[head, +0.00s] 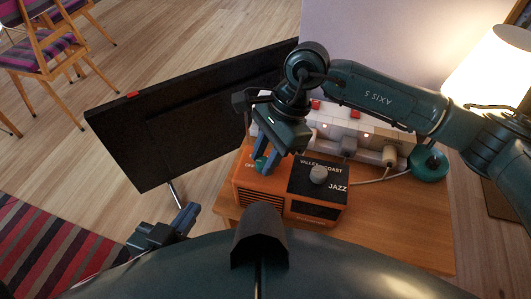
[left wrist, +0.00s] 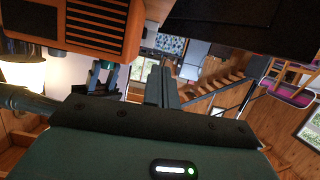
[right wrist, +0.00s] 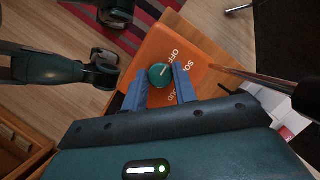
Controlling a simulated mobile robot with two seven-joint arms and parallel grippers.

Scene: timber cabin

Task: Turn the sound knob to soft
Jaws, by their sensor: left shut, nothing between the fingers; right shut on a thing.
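The orange radio (head: 262,193) stands on the wooden table; its grille side shows in the left wrist view (left wrist: 88,8). The round teal sound knob (right wrist: 160,75) is on its orange top, with a pale pointer line angled toward the partly covered lettering, "OFF" and "SO". Part of the loud label is hidden by a finger. My right gripper (head: 267,164) is shut on the sound knob, one finger on each side, also in the right wrist view (right wrist: 158,77). My left gripper (head: 184,219) is shut and empty, left of the radio, apart from it.
A grey knob (head: 319,175) with "VALLEY", "COAST" and "JAZZ" labels sits on the radio's black panel. A power strip (head: 350,131) lies behind. A large black panel (head: 190,112) stands left of the table. A lit lamp (head: 495,70) is at the right. Free table (head: 400,225) lies right of the radio.

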